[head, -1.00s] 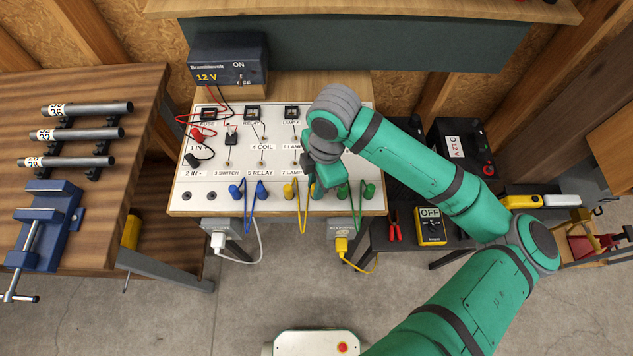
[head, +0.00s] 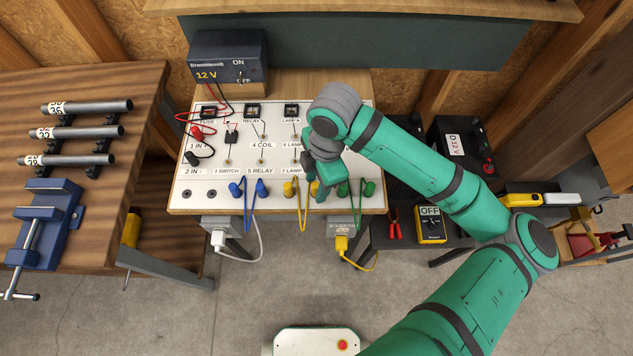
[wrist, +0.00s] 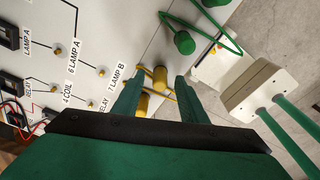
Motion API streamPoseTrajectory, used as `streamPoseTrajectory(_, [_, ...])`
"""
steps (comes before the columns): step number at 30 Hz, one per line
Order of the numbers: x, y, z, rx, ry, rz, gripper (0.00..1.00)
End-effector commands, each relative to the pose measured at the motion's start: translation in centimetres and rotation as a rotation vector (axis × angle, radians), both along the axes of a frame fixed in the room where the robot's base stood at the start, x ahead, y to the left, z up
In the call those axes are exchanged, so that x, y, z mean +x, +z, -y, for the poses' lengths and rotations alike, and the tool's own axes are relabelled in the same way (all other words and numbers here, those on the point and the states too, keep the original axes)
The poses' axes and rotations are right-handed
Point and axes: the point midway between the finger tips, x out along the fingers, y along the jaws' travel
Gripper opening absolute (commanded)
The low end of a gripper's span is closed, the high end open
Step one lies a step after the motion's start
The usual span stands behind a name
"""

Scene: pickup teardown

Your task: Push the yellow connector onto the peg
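Two yellow connectors joined by a yellow wire (head: 303,215) sit at the front edge of the white panel. The left yellow connector (head: 288,189) stands clear of my gripper. The right yellow connector (head: 314,187) is close beside my gripper (head: 322,195). In the wrist view, the right yellow connector (wrist: 160,78) shows in the gap between the fingertips of my gripper (wrist: 160,85), with space on both sides. The left yellow connector (wrist: 143,104) is partly hidden lower down. My gripper is open. I cannot tell how far either connector sits on its peg.
The white panel (head: 220,200) carries blue connectors (head: 262,188) to the left and green connectors (head: 369,188) to the right, close to my gripper. A green connector (wrist: 184,42) also shows in the wrist view.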

Motion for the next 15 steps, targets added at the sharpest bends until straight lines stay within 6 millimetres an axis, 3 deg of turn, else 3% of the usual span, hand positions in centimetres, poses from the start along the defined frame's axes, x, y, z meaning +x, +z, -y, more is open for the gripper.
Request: streamPoseTrajectory(15, [0.5, 8.5, 0.9, -0.001, 0.002, 0.003, 0.39])
